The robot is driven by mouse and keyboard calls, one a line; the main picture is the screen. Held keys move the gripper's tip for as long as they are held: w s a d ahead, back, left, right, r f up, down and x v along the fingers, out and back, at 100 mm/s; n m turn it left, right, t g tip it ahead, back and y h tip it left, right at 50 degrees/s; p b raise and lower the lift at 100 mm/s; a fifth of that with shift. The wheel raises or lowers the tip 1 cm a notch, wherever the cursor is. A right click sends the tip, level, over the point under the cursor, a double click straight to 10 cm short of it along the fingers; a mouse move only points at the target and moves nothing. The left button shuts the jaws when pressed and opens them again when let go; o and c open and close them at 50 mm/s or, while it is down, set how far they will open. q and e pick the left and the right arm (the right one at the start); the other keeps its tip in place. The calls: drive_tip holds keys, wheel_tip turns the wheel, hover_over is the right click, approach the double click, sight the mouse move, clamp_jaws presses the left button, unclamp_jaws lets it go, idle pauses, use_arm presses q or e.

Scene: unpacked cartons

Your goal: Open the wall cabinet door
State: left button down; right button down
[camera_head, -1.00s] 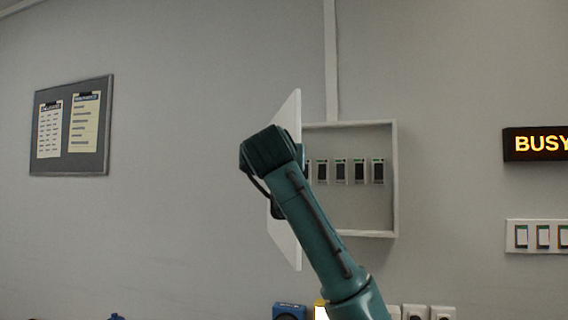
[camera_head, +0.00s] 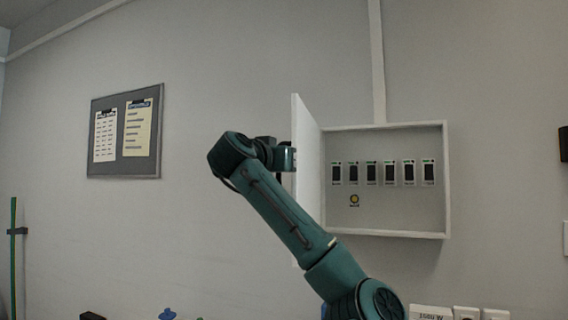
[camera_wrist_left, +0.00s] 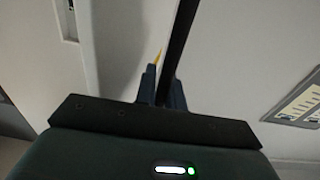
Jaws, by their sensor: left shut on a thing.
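The wall cabinet (camera_head: 447,190) is a shallow white box on the grey wall, its inside exposed. Its white door (camera_head: 308,140) is hinged at the left and stands swung out, its inner face visible. My left gripper (camera_head: 288,158) is at the door's free edge, partly hidden by its wrist. In the left wrist view the fingers (camera_wrist_left: 163,85) are shut around a dark, narrow upright piece (camera_wrist_left: 180,35). It looks like the shaded door edge-on; I cannot tell edge from handle. My right gripper is not in view.
Several black switch units (camera_head: 372,173) and a yellow round button (camera_head: 354,200) are inside the cabinet. A notice board (camera_head: 125,132) hangs on the left wall. The wall between board and door is clear. White sockets (camera_head: 466,313) are below the cabinet.

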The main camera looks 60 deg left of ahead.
use_arm(q)
drive_tip(key=c, duration=1.8)
unclamp_jaws()
drive_tip(key=shift+w, duration=0.1)
drive_tip(key=shift+o, duration=0.2)
drive_tip(key=b+v, duration=0.3)
drive_tip(key=v, duration=1)
drive_tip(key=shift+b, duration=0.35)
drive_tip(key=shift+d+r, duration=0.1)
drive_tip(key=shift+r, duration=0.05)
